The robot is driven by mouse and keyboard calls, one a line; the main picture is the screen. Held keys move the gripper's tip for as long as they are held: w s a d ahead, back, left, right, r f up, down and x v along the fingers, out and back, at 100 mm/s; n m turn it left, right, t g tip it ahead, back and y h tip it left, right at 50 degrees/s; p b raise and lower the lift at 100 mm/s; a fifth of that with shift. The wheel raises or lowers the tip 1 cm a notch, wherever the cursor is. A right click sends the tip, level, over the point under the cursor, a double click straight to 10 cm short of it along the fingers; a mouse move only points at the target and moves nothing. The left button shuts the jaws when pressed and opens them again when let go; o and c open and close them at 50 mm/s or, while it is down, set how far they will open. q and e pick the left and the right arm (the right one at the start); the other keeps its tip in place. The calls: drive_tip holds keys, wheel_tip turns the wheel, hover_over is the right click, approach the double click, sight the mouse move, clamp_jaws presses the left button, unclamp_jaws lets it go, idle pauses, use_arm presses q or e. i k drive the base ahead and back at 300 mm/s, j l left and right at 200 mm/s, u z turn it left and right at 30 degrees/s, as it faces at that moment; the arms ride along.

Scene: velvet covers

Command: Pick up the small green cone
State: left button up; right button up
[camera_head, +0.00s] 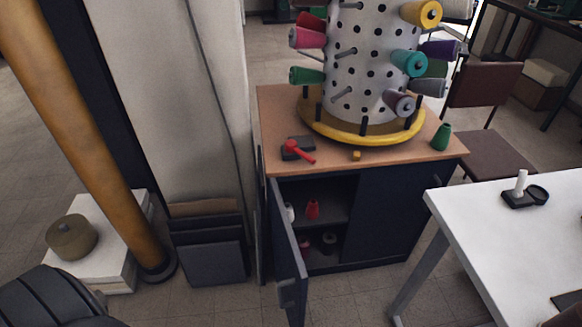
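A small green cone (441,138) stands upright on the right end of the wooden top (275,108) of a dark cabinet, close to its edge. Other green cones sit sideways on pegs of the perforated drum: a green one (306,76) at the left and a teal one (408,63) at the right. Neither of my grippers shows in the head view.
The perforated drum (350,70) with a yellow base ring (352,136) fills most of the cabinet top. A red-handled tool (299,150) lies at the front left. The cabinet's left door (287,255) hangs open. A white table (500,240) stands at the right.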

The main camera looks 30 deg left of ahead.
sight(440, 141)
drive_tip(key=k+j+u, duration=0.1)
drive_tip(key=u, duration=0.25)
drive_tip(key=k+j+u, duration=0.1)
drive_tip(key=u, duration=0.25)
drive_tip(key=i+l+u, duration=0.15)
drive_tip(key=l, duration=0.25)
drive_tip(key=i+l+u, duration=0.2)
drive_tip(key=l, duration=0.15)
drive_tip(key=l+u, duration=0.15)
drive_tip(key=l, duration=0.25)
